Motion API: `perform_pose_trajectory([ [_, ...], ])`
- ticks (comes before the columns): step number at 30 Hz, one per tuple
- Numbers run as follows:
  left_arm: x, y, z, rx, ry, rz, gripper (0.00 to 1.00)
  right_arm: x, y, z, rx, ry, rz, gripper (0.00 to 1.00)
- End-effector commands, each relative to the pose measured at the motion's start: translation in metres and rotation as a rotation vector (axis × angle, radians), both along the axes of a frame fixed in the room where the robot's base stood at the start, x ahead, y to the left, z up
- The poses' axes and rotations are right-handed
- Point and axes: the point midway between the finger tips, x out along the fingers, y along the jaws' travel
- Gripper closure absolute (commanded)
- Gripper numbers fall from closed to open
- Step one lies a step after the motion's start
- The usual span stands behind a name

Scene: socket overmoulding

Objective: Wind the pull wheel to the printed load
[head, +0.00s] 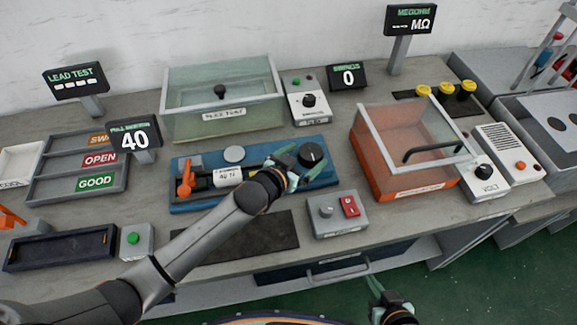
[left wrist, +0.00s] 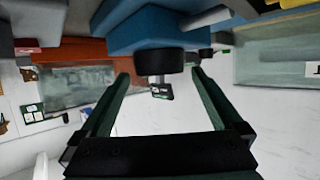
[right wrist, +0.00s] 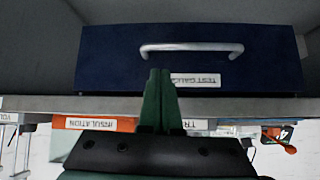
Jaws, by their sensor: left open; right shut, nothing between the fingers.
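The pull wheel is a black round knob (head: 313,155) at the right end of the blue pull fixture (head: 190,206). A white label (head: 228,176) on the fixture appears to read 40 N. The pull display (head: 134,140) behind it shows 40. My left gripper (head: 295,168) is open at the wheel. In the left wrist view the wheel (left wrist: 160,63) sits ahead, between the lines of the two spread fingers; I cannot tell whether they touch it. My right gripper (head: 379,291) is shut and empty, low at the front; its closed fingertips show in the right wrist view (right wrist: 159,76).
An orange clamp lever (head: 185,178) stands on the fixture's left end. A grey box with a red switch (head: 349,206) sits in front of the wheel. A clear-lidded orange box (head: 388,183) stands to the right. A blue drawer (right wrist: 190,70) faces my right gripper.

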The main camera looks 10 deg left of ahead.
Motion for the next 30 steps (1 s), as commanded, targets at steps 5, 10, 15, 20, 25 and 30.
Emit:
perform_pose_trajectory([
  [5, -0.027, 0.015, 0.013, 0.0, 0.0, -0.001, 0.0, 0.0, 0.0, 0.003, 0.0, 0.0, 0.0, 1.0],
  [10, -0.051, 0.027, 0.023, 0.001, 0.002, -0.001, 0.0, 0.0, 0.0, 0.004, 0.0, 0.0, 0.0, 1.0],
  [15, -0.066, 0.035, 0.03, 0.001, 0.001, -0.001, 0.0, 0.0, 0.0, 0.004, 0.0, 0.0, 0.0, 1.0],
  [20, -0.072, 0.039, 0.034, 0.002, 0.0, -0.002, 0.0, 0.0, 0.0, 0.004, 0.0, 0.0, 0.0, 1.0],
  [25, -0.073, 0.039, 0.034, 0.002, 0.0, -0.002, 0.0, 0.0, 0.0, 0.004, 0.0, 0.0, 0.0, 1.0],
  [30, -0.073, 0.039, 0.034, 0.001, 0.001, -0.001, 0.0, 0.0, 0.0, 0.004, 0.0, 0.0, 0.0, 1.0],
])
